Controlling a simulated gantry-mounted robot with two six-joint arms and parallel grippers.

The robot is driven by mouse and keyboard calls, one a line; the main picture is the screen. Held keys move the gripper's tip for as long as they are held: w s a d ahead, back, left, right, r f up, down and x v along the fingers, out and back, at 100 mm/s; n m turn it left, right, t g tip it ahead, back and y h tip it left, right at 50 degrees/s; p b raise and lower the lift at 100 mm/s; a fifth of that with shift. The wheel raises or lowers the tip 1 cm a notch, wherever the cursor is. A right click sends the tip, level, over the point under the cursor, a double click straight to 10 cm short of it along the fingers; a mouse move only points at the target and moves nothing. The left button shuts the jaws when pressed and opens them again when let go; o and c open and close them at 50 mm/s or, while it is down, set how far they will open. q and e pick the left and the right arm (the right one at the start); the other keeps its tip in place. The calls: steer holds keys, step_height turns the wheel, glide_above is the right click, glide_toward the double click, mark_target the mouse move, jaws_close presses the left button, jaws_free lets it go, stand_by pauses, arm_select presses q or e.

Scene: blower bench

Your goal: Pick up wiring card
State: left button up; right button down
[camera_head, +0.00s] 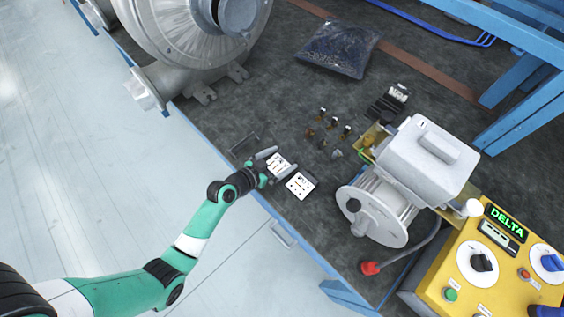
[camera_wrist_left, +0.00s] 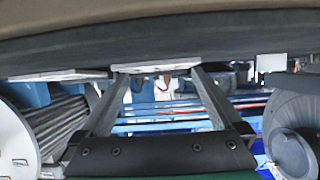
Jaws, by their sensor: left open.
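Two white cards with dark markings lie on the dark bench mat near its front edge. One card (camera_head: 278,161) is between the fingers of my left gripper (camera_head: 286,159). The other card (camera_head: 300,184) lies just to the lower right, outside the fingers. Which one is the wiring card I cannot tell. My left gripper is open, its two grey fingers low over the mat on either side of the first card. In the left wrist view, a thin pale card edge (camera_wrist_left: 156,67) shows between the fingertips (camera_wrist_left: 157,70). My right gripper does not show.
A grey motor (camera_head: 425,160) with its fan cover stands right of the cards. A yellow DELTA control box (camera_head: 470,262) is at the lower right. Several small terminal parts (camera_head: 322,138) lie behind the cards. A large blower (camera_head: 185,50) and a dark bag (camera_head: 338,48) are farther back.

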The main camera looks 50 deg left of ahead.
mark_target(282, 161)
arm_select(q)
steer(key=shift+w+f, duration=0.15)
steer(key=shift+w, duration=0.2)
steer(key=shift+s, duration=0.1)
steer(key=c, duration=1.1)
steer(key=shift+o, duration=0.2)
steer(key=shift+r+p, duration=0.35)
steer(key=shift+r, duration=0.15)
step_height(282, 161, up, 3)
steer(key=shift+f+p, duration=0.2)
steer(key=shift+p, duration=0.65)
steer(key=s+d+r+p, duration=0.3)
steer(key=s+r, duration=0.1)
steer(key=s, duration=0.2)
steer(key=s+d+r+p, duration=0.3)
steer(key=s+r+p, duration=0.1)
steer(key=s+r, duration=0.1)
steer(key=shift+v, duration=0.85)
